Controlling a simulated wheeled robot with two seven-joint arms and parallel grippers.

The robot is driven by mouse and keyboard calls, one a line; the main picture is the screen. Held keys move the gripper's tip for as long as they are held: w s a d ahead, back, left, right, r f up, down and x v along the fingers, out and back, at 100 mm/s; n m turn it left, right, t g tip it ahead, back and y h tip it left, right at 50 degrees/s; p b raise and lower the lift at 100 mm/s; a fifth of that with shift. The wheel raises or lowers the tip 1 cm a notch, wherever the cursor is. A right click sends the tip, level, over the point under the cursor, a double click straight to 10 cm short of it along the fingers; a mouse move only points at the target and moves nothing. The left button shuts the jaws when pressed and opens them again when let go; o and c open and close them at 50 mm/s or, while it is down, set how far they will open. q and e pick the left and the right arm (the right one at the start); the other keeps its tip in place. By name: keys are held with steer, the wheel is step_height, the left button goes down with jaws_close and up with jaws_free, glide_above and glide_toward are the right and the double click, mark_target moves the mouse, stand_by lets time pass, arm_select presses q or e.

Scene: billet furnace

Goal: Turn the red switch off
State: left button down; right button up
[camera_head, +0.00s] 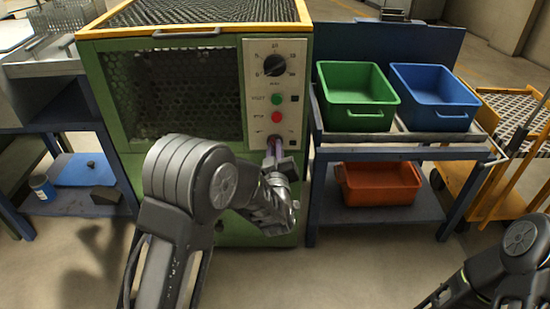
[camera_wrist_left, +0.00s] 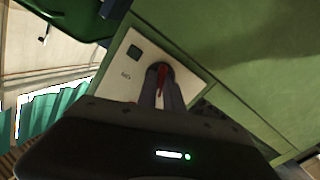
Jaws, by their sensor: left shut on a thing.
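The red switch (camera_wrist_left: 162,76) shows in the left wrist view as a narrow red handle on a dark round mount, low on the pale control panel (camera_wrist_left: 130,62). My left gripper (camera_wrist_left: 163,90) is shut on it, one finger on each side. In the head view, my left gripper (camera_head: 273,150) reaches the lower end of the panel on the green furnace (camera_head: 88,85). There the fingers and wrist mostly hide the switch, and its exact angle is hard to tell. My right arm shows at the lower right of the head view; its gripper is out of frame.
Above the switch are a red button (camera_head: 275,117), a green button (camera_head: 276,99) and a black dial (camera_head: 274,65). A blue rack at right holds a green bin (camera_head: 357,119), a blue bin (camera_head: 436,120) and an orange bin (camera_head: 378,202). A yellow cart (camera_head: 510,165) stands farther right.

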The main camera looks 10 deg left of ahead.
arm_select(q)
steer(key=n+b, duration=0.4)
steer(key=shift+f+n, duration=0.1)
steer(key=shift+n, duration=0.2)
arm_select(e)
steer(key=f, duration=0.3)
steer(key=w+f, duration=0.1)
steer(key=f, duration=0.1)
steer(key=shift+a+f, duration=0.1)
steer(key=shift+f, duration=0.25)
arm_select(q)
steer(key=c, duration=1.5)
jaws_free()
steer(key=shift+s, duration=0.1)
